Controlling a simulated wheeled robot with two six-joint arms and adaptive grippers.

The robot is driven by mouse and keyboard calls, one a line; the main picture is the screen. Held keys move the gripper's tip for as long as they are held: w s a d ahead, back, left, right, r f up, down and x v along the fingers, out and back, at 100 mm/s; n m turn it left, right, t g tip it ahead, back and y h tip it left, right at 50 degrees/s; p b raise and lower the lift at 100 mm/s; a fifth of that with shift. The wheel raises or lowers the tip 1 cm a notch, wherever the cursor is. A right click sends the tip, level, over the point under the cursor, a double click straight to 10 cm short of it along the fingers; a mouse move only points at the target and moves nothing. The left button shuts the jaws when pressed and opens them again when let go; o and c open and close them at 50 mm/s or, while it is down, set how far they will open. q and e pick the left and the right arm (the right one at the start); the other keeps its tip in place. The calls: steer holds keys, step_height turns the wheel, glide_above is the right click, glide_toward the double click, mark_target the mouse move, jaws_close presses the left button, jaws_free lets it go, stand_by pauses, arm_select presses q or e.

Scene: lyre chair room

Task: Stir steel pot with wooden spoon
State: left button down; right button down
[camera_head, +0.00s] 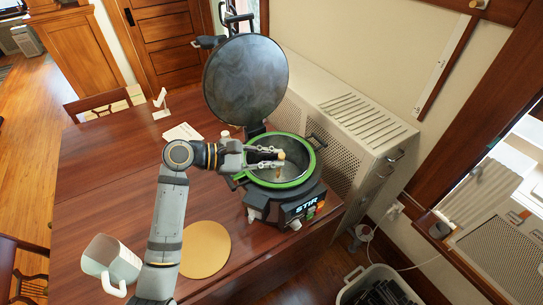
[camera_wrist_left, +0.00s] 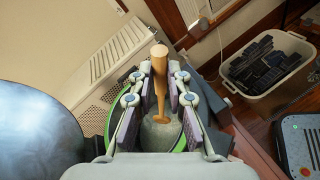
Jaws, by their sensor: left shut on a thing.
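The steel pot (camera_head: 302,155) has a green rim and stands open on a dark appliance marked "STIR" (camera_head: 306,207). Its round lid (camera_head: 245,77) is raised upright behind it. My left gripper (camera_head: 277,157) reaches over the pot's opening from the left and is shut on the wooden spoon (camera_head: 281,156). In the left wrist view the spoon (camera_wrist_left: 159,75) stands between the two fingers (camera_wrist_left: 156,98), its knobbed end up and its lower part down inside the pot. The fingers hide part of the pot (camera_wrist_left: 160,135). My right gripper is in neither view.
A round tan mat (camera_head: 205,249) and a white pitcher (camera_head: 110,262) are on the wooden table (camera_head: 120,190). A perforated radiator cover (camera_head: 345,125) stands behind the pot. A bin (camera_head: 378,285) with dark contents is on the floor at lower right.

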arm_select(q)
steer(key=shift+w+a+f+b, duration=0.1)
steer(key=shift+w+f+b, duration=0.45)
steer(key=shift+f, duration=0.65)
steer(key=shift+w+a+f+b, duration=0.1)
steer(key=shift+w+f+b, duration=0.2)
steer(key=shift+w+f, duration=0.65)
steer(key=shift+w+f+b, duration=0.4)
steer(key=shift+f, duration=1)
